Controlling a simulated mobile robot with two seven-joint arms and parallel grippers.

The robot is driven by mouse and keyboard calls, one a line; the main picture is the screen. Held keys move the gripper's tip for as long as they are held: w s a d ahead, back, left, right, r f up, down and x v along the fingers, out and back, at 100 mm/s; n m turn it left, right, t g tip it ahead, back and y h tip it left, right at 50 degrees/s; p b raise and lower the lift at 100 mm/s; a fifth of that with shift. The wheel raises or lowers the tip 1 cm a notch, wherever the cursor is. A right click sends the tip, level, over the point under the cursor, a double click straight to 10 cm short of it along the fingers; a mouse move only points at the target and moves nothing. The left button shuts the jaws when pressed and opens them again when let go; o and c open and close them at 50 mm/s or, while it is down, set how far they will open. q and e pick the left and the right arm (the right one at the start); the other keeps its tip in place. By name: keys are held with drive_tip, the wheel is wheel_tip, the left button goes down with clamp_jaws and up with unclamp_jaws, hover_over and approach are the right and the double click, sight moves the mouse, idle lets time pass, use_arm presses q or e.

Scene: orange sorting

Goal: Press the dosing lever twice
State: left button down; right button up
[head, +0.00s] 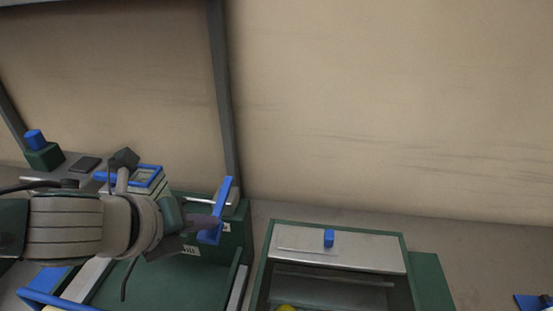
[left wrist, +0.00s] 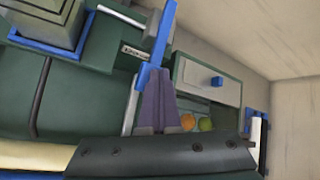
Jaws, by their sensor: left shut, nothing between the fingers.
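The dosing lever is a blue bar (head: 227,190) standing tilted at the right end of the green machine (head: 236,240) in the head view. It also shows at the top centre of the left wrist view (left wrist: 147,78). My left gripper (head: 207,222) comes in from the left, with its fingers shut and empty. The fingertips are right at the lever's lower part; whether they touch it I cannot tell. In the left wrist view the shut grey fingers (left wrist: 158,105) point up at the lever, just below it. My right gripper is in neither view.
Right of the machine stands a green cabinet with a grey top (head: 350,248) and a blue knob (head: 328,238). An orange fruit (left wrist: 187,122) and a greenish one (left wrist: 206,124) lie by it. A blue-framed device (head: 145,176) stands behind my arm. A dark post and wall are behind.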

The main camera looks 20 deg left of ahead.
use_arm(q)
drive_tip(key=shift+f, duration=0.2)
drive_tip(key=shift+r, duration=0.1)
idle(0.5)
drive_tip(key=shift+r+p, duration=1.8)
drive_tip(key=shift+p, duration=0.2)
wheel_tip(320, 180, up, 5)
drive_tip(key=p, duration=0.5)
drive_tip(key=shift+s+d, duration=0.1)
drive_tip(key=shift+d, duration=0.05)
